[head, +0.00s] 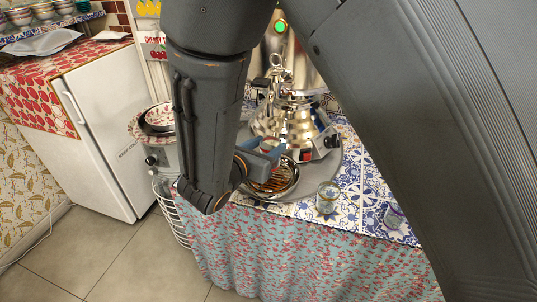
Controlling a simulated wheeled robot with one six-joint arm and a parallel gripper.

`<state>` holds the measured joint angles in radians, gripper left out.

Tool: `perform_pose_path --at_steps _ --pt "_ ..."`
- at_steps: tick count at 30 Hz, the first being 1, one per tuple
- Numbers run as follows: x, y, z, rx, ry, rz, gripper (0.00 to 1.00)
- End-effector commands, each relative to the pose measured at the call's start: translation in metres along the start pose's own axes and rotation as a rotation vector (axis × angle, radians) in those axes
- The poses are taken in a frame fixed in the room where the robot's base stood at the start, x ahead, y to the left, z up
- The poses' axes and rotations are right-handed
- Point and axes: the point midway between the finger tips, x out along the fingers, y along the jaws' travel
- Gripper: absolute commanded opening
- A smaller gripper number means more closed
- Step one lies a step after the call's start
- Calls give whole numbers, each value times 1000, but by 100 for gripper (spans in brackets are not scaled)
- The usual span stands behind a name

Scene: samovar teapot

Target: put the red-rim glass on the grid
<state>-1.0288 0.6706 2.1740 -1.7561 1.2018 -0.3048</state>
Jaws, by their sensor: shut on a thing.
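My gripper (262,157) is small in view beyond my forearm, at the front of the samovar. It is shut on a glass, whose top (269,145) just shows between the jaws; I take it as the red-rim glass, though its rim colour is hard to make out. The grid (268,184) is an orange-brown slatted disc in a shiny metal bowl, just below the gripper. The glass looks to be above the grid; I cannot tell whether it touches. My gripper hides most of the glass and part of the grid.
The silver samovar (299,128) stands behind the bowl on a grey round tray (328,165). A gold-rimmed glass (328,196) and a purple-tinted glass (394,214) stand to the right on the blue-patterned tabletop (366,187). A white fridge (108,125) is at the left.

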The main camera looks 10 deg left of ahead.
Motion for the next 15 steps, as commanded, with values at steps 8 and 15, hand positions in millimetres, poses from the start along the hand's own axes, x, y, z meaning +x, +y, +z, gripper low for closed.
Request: perform_pose_path --at_steps 8,15 --pt "9 -1 -30 -3 1 -1 4" --pt "10 0 -33 -1 0 0 4"
